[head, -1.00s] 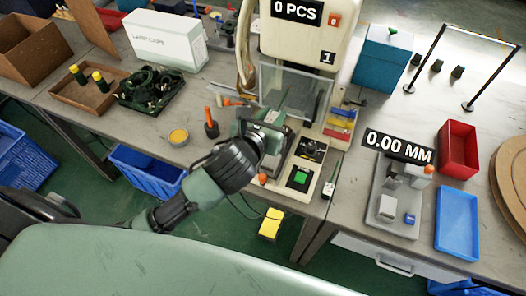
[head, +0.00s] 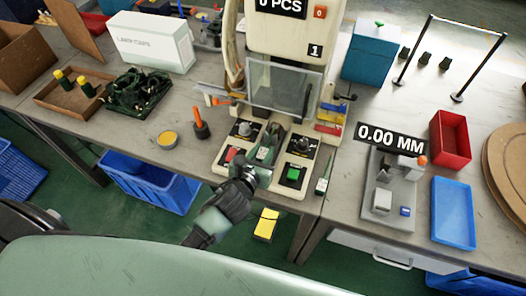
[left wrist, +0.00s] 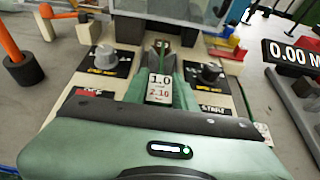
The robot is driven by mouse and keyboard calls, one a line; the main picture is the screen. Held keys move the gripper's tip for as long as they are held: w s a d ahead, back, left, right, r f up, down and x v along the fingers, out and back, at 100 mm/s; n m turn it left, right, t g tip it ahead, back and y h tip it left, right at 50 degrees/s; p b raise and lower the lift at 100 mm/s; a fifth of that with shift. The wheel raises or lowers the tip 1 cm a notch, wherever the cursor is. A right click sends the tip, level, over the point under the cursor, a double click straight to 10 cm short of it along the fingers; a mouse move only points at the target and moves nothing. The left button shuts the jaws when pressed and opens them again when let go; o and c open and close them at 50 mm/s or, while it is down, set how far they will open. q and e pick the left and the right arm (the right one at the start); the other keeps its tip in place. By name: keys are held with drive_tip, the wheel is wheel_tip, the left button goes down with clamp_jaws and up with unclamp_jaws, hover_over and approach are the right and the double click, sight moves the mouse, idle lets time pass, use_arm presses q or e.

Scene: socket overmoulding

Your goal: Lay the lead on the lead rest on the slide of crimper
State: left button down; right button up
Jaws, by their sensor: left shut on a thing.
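The crimper (head: 289,28) stands at the back of the bench, with a clear guard over its working area. Its slide lies between two dark control panels at the front. My left gripper (head: 262,158) is low over the slide, shut on what looks like the lead (left wrist: 160,88), which carries a white tag reading 1.0 and 2.10. The lead points toward the guard, between the two knobs in the left wrist view. The hand hides its near end. I cannot tell whether the lead touches the lead rest, which I cannot make out. My right gripper is not in view.
A red button (head: 231,154) and green button (head: 293,175) flank the slide. An orange-handled tool (head: 200,123) and yellow tin (head: 168,139) stand at left. A green item with a white label (head: 322,184) lies at right, beside the gauge (head: 383,203) showing 0.00 MM.

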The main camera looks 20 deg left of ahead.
use_arm(q)
drive_tip(key=shift+f, duration=0.15)
drive_tip(key=c, duration=1.1)
unclamp_jaws()
drive_tip(key=shift+s+r, duration=0.2)
drive_tip(key=shift+r, duration=0.05)
drive_tip(key=v, duration=1.1)
drive_tip(key=shift+s+r+b, duration=0.1)
drive_tip(key=shift+s+b, duration=0.2)
drive_tip(key=shift+b, duration=0.05)
